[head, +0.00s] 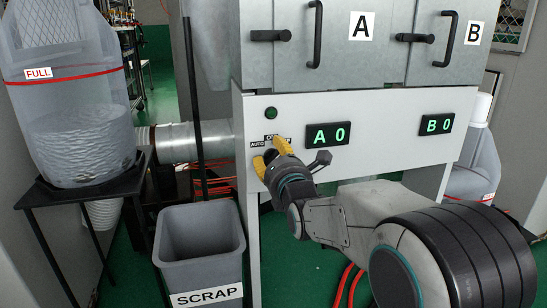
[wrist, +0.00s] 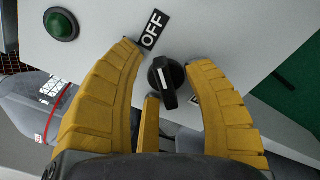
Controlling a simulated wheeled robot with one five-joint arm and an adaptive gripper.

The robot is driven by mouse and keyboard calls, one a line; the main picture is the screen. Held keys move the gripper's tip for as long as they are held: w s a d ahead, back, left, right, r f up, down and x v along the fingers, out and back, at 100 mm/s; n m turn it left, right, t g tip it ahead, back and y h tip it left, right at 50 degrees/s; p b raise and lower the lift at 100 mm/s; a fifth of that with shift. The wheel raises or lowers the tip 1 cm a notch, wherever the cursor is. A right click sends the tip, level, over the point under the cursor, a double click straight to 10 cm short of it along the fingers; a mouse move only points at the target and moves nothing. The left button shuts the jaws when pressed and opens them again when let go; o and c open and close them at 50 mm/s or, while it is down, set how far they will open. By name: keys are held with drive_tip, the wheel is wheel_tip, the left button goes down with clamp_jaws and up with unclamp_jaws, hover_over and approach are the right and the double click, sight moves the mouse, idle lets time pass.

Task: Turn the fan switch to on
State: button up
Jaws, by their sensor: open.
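The fan switch is a black rotary knob (wrist: 167,82) with a raised bar and a white mark, seen in the wrist view on the pale panel. An OFF label (wrist: 153,29) is above the knob. My gripper (wrist: 162,55) is open, its yellow fingers on either side of the knob, with no clear contact. In the head view my gripper (head: 270,155) is at the panel and hides the knob.
A round green lamp (head: 271,113) is above the switch. Cabinet doors with handles are above. A grey SCRAP bin (head: 200,240) stands below left, beside a dark vertical pole (head: 191,100).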

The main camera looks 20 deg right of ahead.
drive_tip(key=shift+o, duration=0.3)
drive_tip(key=shift+r, duration=0.1)
drive_tip(key=c, duration=0.9)
clamp_jaws()
drive_tip(key=shift+r, duration=0.1)
